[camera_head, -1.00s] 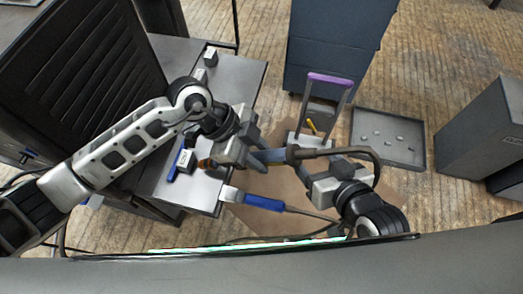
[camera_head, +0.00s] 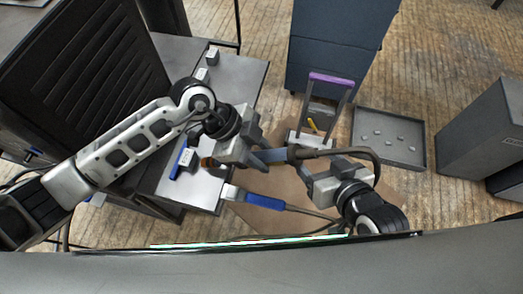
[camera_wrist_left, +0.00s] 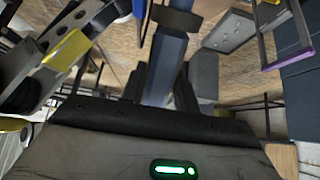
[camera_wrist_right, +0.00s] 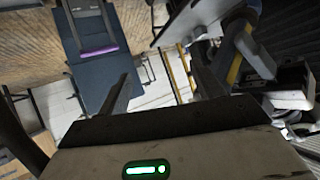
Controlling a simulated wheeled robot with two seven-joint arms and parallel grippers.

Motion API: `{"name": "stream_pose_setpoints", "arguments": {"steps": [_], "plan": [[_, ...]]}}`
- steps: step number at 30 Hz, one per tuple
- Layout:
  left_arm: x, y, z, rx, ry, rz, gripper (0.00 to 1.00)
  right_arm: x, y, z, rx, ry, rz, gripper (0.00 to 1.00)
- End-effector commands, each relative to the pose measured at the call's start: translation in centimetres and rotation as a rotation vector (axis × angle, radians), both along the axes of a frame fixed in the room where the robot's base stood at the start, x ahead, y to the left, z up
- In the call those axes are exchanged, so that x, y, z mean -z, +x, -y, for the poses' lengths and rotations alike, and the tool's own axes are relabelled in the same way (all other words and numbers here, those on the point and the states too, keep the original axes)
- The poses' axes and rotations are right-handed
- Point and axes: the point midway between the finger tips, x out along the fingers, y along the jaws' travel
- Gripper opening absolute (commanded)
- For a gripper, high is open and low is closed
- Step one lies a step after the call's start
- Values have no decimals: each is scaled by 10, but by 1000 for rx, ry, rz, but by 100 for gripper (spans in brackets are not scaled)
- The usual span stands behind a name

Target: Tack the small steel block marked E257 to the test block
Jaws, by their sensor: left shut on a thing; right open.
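My left gripper (camera_head: 262,157) is shut on a blue-grey torch-like tool (camera_head: 275,155). Its body also shows between the fingers in the left wrist view (camera_wrist_left: 168,65). A brownish tip (camera_head: 207,162) points left over the grey table (camera_head: 236,85), close to a small labelled block (camera_head: 187,157) beside a blue part (camera_head: 176,170). Whether they touch is unclear. Two other small steel blocks (camera_head: 212,56) (camera_head: 202,74) stand farther back. No marking is readable, so I cannot tell which is E257, nor identify the test block. My right gripper (camera_wrist_right: 160,85) is open and empty.
A purple-handled carrier (camera_head: 331,79) and a grey tray (camera_head: 405,160) with several small pieces stand to the right. A dark blue cabinet (camera_head: 335,45) is behind.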

Motion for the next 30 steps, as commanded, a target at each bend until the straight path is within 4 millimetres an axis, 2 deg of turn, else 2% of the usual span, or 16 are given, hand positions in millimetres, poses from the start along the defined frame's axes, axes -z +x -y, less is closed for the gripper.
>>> {"name": "stream_pose_setpoints", "arguments": {"steps": [16, 30], "plan": [[8, 3, -11, 0, 4, -1, 0, -3, -1, -2, -1, 6, 0, 67], [7, 3, -11, 1, 1, 0, 0, -8, 1, 0, 2, 5, 9, 67]]}}
